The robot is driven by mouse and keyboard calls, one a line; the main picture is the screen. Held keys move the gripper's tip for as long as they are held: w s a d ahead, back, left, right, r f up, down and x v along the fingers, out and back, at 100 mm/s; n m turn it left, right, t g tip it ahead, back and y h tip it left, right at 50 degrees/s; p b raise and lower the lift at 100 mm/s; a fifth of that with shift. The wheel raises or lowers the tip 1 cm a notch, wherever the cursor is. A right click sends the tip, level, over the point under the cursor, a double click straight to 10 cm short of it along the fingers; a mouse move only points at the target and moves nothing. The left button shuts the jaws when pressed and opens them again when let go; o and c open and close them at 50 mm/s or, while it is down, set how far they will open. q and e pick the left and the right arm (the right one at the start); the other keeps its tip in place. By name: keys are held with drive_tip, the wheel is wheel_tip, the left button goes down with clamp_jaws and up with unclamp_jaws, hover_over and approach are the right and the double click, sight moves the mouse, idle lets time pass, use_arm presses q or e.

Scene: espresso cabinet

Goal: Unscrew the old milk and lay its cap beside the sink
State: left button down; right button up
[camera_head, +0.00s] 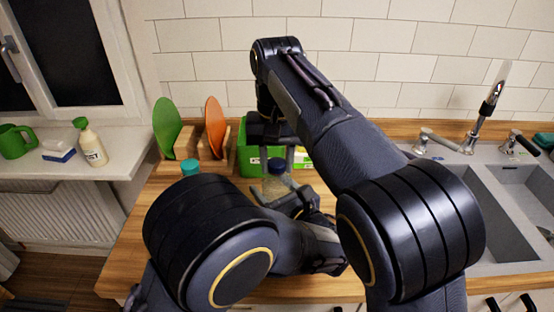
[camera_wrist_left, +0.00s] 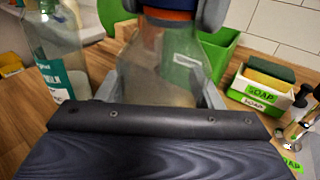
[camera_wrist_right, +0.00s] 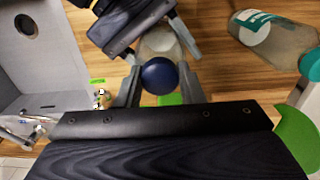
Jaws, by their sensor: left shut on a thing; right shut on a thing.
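A clear milk bottle (camera_wrist_left: 158,70) with an orange neck ring stands upright on the wooden counter. My left gripper (camera_head: 282,197) is shut around its body. My right gripper (camera_head: 277,160) comes down from above and is shut on the dark blue cap (camera_wrist_right: 159,75). The cap is at the bottle's mouth; I cannot tell whether it is still threaded on. A second bottle (camera_wrist_left: 52,50) with a teal and white label stands close by, its teal cap (camera_head: 190,167) showing in the head view. The grey sink (camera_head: 487,200) is at the right.
A green box (camera_head: 246,158) stands behind the bottle. A soap holder (camera_wrist_left: 262,86) with a sponge is beside it. Green (camera_head: 166,124) and orange (camera_head: 213,125) boards stand in wooden racks at the back. The tap (camera_head: 488,108) rises behind the sink. My arms hide much of the counter.

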sight(277, 162)
drive_tip(key=shift+n, duration=0.3)
drive_tip(key=shift+r, duration=0.15)
idle(0.5)
drive_tip(key=shift+r, duration=0.5)
clamp_jaws()
use_arm(q)
drive_tip(key=shift+f, duration=0.1)
use_arm(e)
drive_tip(key=shift+r, duration=0.55)
drive_tip(key=shift+r, duration=1.9)
use_arm(q)
drive_tip(key=shift+c, duration=1.5)
unclamp_jaws()
